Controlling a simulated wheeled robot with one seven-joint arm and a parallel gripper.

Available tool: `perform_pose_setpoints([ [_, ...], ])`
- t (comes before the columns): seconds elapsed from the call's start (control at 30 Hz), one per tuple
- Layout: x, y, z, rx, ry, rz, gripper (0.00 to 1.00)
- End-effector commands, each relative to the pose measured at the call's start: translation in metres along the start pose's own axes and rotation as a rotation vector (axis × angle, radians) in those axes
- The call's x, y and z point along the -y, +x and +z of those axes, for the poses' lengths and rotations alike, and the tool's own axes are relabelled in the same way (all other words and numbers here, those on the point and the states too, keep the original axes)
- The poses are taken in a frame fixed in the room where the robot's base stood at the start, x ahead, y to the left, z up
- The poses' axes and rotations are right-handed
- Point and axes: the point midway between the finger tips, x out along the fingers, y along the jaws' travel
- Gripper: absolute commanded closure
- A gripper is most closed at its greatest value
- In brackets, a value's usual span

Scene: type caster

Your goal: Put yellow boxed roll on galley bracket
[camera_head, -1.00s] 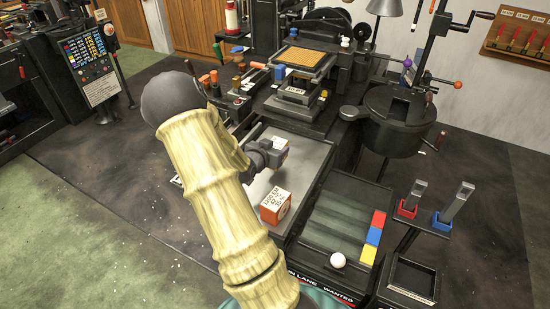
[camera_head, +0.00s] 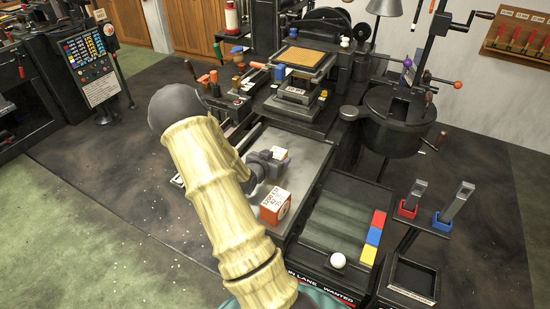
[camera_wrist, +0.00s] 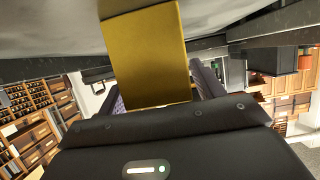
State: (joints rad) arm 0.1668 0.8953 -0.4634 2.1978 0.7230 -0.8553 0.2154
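The yellow boxed roll (camera_wrist: 148,55) fills the upper middle of the wrist view as a plain yellow block, slightly tilted. In the head view a small pale yellow part (camera_head: 281,153) of it shows at the fingers, over the grey tray. My gripper (camera_head: 278,163) reaches over the tray. Its two fingers (camera_wrist: 160,92) are apart, one on each side of the box, with purple inner pads showing; I see no clear grip. My arm hides part of the tray. I cannot make out the galley bracket for certain.
A red and white labelled box (camera_head: 275,207) stands on the grey tray (camera_head: 308,157), close in front of my gripper. The press (camera_head: 300,90) stands behind.

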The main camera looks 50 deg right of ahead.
Motion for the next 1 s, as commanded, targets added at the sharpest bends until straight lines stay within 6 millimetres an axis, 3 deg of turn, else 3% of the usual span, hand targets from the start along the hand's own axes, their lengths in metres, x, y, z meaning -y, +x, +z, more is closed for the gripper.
perform_pose_setpoints([
  [0.47, 0.001, -0.007, -0.003, 0.0, 0.0, -0.001, 0.28],
  [1.0, 0.001, -0.105, -0.003, 0.001, 0.0, -0.004, 0.28],
])
